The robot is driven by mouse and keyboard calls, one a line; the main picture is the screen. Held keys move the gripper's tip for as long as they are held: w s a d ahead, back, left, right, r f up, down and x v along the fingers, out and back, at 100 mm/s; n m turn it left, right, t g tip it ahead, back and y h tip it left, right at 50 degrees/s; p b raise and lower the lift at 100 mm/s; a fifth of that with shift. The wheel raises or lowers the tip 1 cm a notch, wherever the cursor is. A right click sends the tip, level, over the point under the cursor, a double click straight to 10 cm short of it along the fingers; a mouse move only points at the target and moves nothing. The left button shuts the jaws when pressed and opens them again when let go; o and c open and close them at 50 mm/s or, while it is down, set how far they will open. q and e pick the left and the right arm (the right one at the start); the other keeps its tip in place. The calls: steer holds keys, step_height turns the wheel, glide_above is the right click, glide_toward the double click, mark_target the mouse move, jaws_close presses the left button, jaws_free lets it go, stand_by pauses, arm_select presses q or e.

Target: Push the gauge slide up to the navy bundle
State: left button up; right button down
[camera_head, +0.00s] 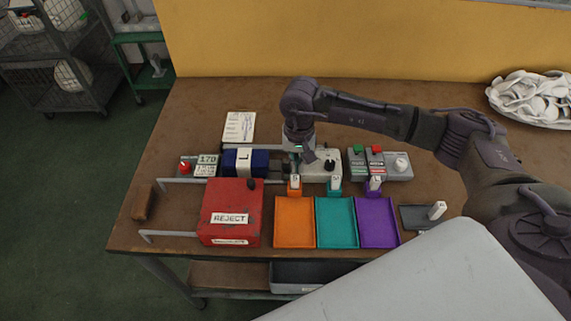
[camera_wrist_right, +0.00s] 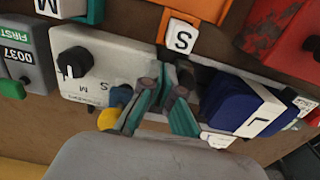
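The navy bundle (camera_head: 245,161), with a white L band, lies on the bench left of my right gripper (camera_head: 299,156). In the right wrist view the navy bundle (camera_wrist_right: 232,102) is right of my fingers (camera_wrist_right: 166,90), with a small space between. The fingers point down over the pale gauge rail (camera_wrist_right: 155,116) with a gap between them. A dark grey block that looks like the gauge slide (camera_wrist_right: 188,76) is by the fingertips, partly hidden. I cannot tell whether they touch it. My left gripper is out of view.
A red REJECT box (camera_head: 231,205) stands in front of the bundle. Orange (camera_head: 294,230), teal (camera_head: 337,230) and purple (camera_head: 379,230) trays lie in front of my right gripper. A pale selector box with a black knob (camera_wrist_right: 85,72) is beside the fingers. A white heap (camera_head: 530,100) lies at the back right.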

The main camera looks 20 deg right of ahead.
steer(key=shift+s+a+f+b, duration=0.2)
steer(key=shift+a+f+b, duration=0.15)
steer(key=shift+a+f, duration=0.1)
stand_by(0.9)
steer(key=shift+d, duration=0.2)
steer(key=shift+s+d, duration=0.15)
steer(key=shift+d, duration=0.15)
steer(key=shift+r, duration=0.15)
steer(key=shift+d+r+p, duration=0.25)
steer(key=shift+r+p, duration=0.1)
steer(key=shift+r, duration=0.55)
steer(key=shift+w+r+p, duration=0.2)
steer(key=shift+r+p, duration=0.9)
steer(key=shift+r, duration=1.6)
steer(key=shift+f, duration=0.1)
